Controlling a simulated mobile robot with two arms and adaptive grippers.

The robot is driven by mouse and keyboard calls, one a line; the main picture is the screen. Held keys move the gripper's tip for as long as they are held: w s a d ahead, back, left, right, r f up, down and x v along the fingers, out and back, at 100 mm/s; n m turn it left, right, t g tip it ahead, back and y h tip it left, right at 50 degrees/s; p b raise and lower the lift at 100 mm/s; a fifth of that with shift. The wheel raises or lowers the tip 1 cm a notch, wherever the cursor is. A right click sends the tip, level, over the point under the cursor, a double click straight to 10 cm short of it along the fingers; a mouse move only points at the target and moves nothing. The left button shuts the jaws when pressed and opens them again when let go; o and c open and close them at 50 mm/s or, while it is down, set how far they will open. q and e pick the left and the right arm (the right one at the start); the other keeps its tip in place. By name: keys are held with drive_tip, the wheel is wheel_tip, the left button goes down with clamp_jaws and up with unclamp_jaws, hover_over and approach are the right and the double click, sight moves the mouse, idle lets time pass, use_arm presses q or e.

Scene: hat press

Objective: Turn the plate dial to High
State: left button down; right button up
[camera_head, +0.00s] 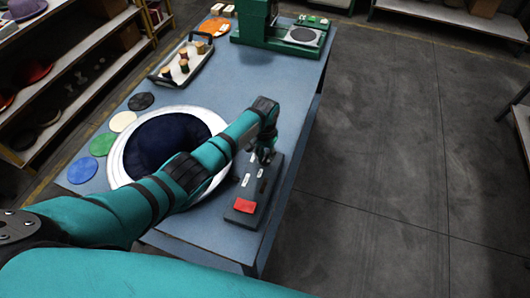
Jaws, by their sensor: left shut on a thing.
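A dark grey control box (240,203) lies along the right edge of the blue table, with white labels and a red block or button at its near end. My left gripper (264,153) reaches down to the far end of this box. It is shut on what seems to be the plate dial, which its fingers and my arm hide. The dial's pointer and setting cannot be read. My right gripper is out of view.
Left of the box is a large round pale-rimmed plate with a dark blue middle (152,142), partly under my arm. Felt discs (82,170), a tray of spools (168,78) and a green machine (262,38) also stand on the table (232,83). Open floor lies right.

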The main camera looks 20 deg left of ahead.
sight(265, 157)
use_arm(q)
drive_tip(key=shift+r+n, duration=0.1)
drive_tip(key=shift+n, duration=0.5)
drive_tip(key=shift+w, duration=0.1)
drive_tip(key=c, duration=1.4)
unclamp_jaws()
drive_tip(key=shift+o, duration=0.2)
wheel_tip(265, 157, up, 12)
